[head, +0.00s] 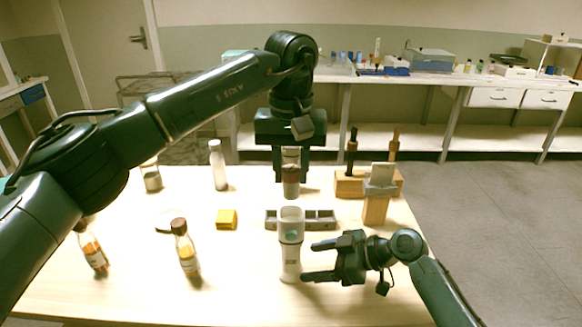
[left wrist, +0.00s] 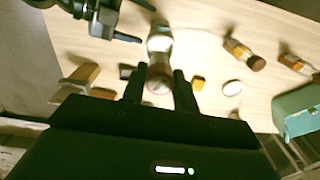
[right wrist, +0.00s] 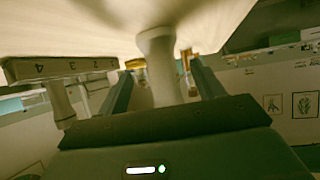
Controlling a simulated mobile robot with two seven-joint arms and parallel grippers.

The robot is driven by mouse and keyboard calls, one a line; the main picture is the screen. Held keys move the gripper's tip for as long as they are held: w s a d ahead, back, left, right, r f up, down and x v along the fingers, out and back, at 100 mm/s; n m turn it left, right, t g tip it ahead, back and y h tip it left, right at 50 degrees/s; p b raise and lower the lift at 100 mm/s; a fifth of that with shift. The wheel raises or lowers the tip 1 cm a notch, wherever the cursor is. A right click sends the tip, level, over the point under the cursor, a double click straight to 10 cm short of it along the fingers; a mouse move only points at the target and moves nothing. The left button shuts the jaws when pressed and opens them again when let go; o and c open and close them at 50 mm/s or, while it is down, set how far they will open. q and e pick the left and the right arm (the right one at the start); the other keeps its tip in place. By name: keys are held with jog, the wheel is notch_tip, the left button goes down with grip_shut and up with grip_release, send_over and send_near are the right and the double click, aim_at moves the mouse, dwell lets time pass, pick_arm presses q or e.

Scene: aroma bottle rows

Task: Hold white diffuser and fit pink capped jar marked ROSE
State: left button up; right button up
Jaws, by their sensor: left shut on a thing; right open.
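The white diffuser (head: 290,262) stands upright near the front middle of the table, with a clear cup-like top. My left gripper (head: 291,178) is above and behind it, shut on a small jar (head: 291,190) with a pinkish-brown band; its marking is not readable. In the left wrist view the jar (left wrist: 159,84) sits between the fingers, with the diffuser (left wrist: 158,42) beyond. My right gripper (head: 308,262) is open just right of the diffuser. In the right wrist view the diffuser (right wrist: 158,65) shows between the spread fingers; I cannot tell if they touch it.
A grey slotted rack (head: 324,221) is behind the diffuser. A yellow block (head: 227,217), two amber bottles (head: 186,252) (head: 92,250), a white bottle (head: 218,168) and a jar (head: 151,178) stand left. A wooden tool holder (head: 350,188) and wooden block (head: 375,211) stand right.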

aim_at(291, 198)
jog(key=shift+x, duration=2.9)
jog(key=c, duration=0.7)
jog(key=shift+c, duration=0.2)
pick_arm(q)
jog(key=shift+f, duration=0.2)
jog(key=shift+f, duration=1.2)
jog(key=shift+f, duration=0.1)
jog(key=shift+f, duration=1.8)
